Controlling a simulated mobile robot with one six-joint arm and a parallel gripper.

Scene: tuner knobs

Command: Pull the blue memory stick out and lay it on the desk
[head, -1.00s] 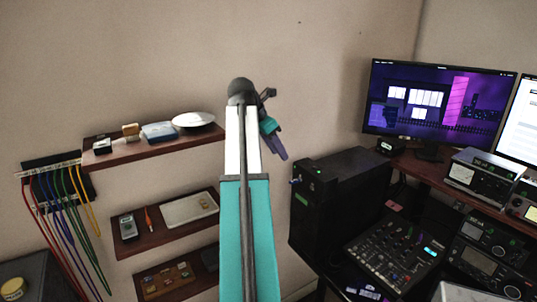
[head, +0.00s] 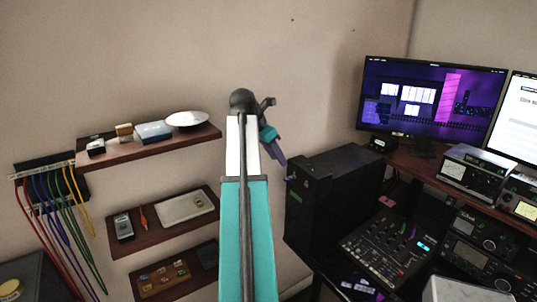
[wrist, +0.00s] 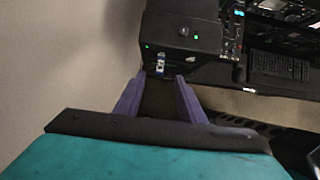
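The blue memory stick (wrist: 161,62) sticks out of the front of the black computer tower (wrist: 196,38). It shows small in the head view (head: 291,178) near the tower's upper front edge. My gripper (wrist: 160,77) is open and empty. In the wrist view the stick lies just beyond the fingertips, roughly midway between the two purple fingers. In the head view my gripper (head: 280,160) hangs just above and left of the stick. I cannot tell the exact gap. The stick's plugged end is hidden in the tower.
The desk (head: 432,178) at right holds a monitor (head: 430,98) and radio units. A mixer panel (head: 385,245) lies right of the tower. Wall shelves (head: 150,150) with small items and hanging cables (head: 55,215) are at left. Bare wall lies between shelves and tower.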

